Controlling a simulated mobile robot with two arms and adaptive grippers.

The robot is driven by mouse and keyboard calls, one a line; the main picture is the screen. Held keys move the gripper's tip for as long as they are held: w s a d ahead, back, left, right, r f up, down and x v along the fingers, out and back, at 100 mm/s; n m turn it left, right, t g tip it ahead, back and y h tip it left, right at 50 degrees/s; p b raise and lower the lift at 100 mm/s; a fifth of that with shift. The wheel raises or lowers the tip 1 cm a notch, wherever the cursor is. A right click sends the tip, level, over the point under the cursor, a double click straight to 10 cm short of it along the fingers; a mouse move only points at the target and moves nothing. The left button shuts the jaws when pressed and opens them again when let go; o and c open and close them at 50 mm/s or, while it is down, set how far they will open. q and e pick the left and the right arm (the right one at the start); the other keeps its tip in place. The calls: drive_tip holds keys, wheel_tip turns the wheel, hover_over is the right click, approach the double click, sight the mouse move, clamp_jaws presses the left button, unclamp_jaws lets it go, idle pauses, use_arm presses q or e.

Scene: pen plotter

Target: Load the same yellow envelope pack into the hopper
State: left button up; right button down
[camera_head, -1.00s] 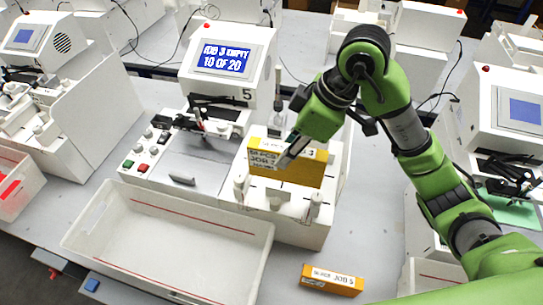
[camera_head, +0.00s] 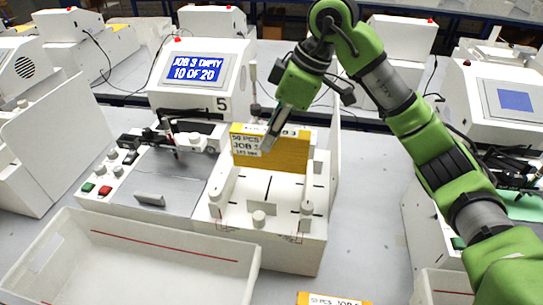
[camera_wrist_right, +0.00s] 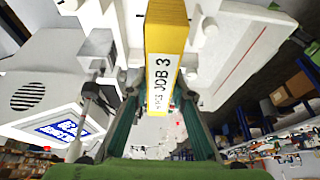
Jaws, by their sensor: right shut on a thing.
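The yellow envelope pack (camera_head: 286,153), with a white label reading JOB 3, is upright at the back of the white hopper (camera_head: 240,217) of machine 5. My right gripper (camera_head: 270,143) is shut on its upper edge from above. The right wrist view shows the pack (camera_wrist_right: 166,35) between the two fingers (camera_wrist_right: 158,100), label toward the camera. The hopper floor with dark marks shows bare in front of the pack. Whether the pack's bottom touches the floor, I cannot tell. The screen (camera_head: 195,70) reads JOB 3 EMPTY, 10 OF 20. My left gripper is out of view.
A white bin (camera_head: 150,262) with a red line stands in front of the machine. Another yellow pack, labelled JOB 5 (camera_head: 336,299), lies on the table at the bottom edge. Small posts (camera_head: 306,209) stand at the hopper front. Bare table lies to the right.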

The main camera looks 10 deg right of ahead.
drive_tip(key=w+f+p, duration=0.1)
drive_tip(key=f, duration=0.1)
drive_tip(key=w+d+f+p, duration=0.1)
drive_tip(key=w+f, duration=0.1)
drive_tip(key=f, duration=0.1)
drive_tip(key=w+f+p, duration=0.1)
drive_tip(key=w+f, duration=0.1)
drive_tip(key=f, duration=0.1)
drive_tip(key=shift+w+d+f+p, duration=0.15)
drive_tip(key=shift+d+f+p, duration=0.1)
drive_tip(key=shift+p, duration=0.1)
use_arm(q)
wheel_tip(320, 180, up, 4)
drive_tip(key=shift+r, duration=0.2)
use_arm(e)
drive_tip(key=shift+f, duration=0.2)
drive_tip(key=shift+f, duration=0.2)
drive_tip(key=c, duration=1.8)
unclamp_jaws()
drive_tip(key=shift+r, duration=0.1)
use_arm(q)
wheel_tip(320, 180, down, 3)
drive_tip(key=b, duration=0.3)
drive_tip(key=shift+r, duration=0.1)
use_arm(e)
drive_tip(key=v, duration=1.2)
drive_tip(key=shift+r, duration=0.1)
